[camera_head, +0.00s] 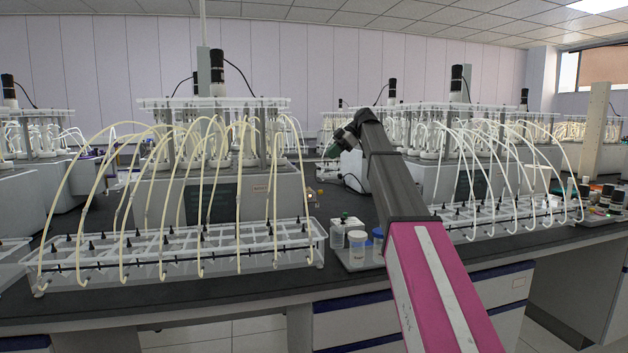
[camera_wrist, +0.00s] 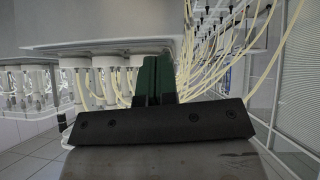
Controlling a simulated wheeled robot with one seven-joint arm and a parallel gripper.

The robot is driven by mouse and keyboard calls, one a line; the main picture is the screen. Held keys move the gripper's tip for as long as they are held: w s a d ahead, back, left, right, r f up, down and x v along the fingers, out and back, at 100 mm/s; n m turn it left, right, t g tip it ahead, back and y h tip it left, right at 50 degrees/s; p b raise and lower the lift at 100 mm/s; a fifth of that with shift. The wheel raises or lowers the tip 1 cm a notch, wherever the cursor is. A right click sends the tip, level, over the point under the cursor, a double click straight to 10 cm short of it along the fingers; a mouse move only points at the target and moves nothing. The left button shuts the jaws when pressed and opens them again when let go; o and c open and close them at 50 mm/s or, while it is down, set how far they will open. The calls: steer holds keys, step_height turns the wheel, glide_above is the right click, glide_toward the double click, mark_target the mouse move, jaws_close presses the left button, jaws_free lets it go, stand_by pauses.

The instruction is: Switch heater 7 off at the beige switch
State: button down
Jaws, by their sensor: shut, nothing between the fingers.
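Grey heater boxes stand under the reactor racks, one at the left (camera_head: 290,190) with a dark front panel and a small label. Another box (camera_head: 440,180) is partly behind my arm at the right. I cannot make out which one is heater 7, and no beige switch can be told for certain in either view. My gripper (camera_head: 334,150) is raised above the bench, between the two reactor stations. In the wrist view its green fingers (camera_wrist: 155,78) are together, with nothing between them.
Clear tube racks (camera_head: 180,255) (camera_head: 510,215) with arching cream tubes stand at the bench front on both sides. Bottles (camera_head: 604,197) stand at the far right. The dark bench between the stations is partly open.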

steer(key=shift+w, duration=0.25)
glide_above(307, 188)
steer(key=d, duration=0.3)
steer(key=f, duration=0.7)
steer(key=shift+a, duration=0.25)
step_height(307, 188, down, 2)
steer(key=shift+w+f, duration=0.1)
steer(key=shift+f, duration=0.1)
steer(key=shift+w+f, duration=0.15)
steer(key=shift+f, duration=0.65)
steer(key=shift+a, duration=0.1)
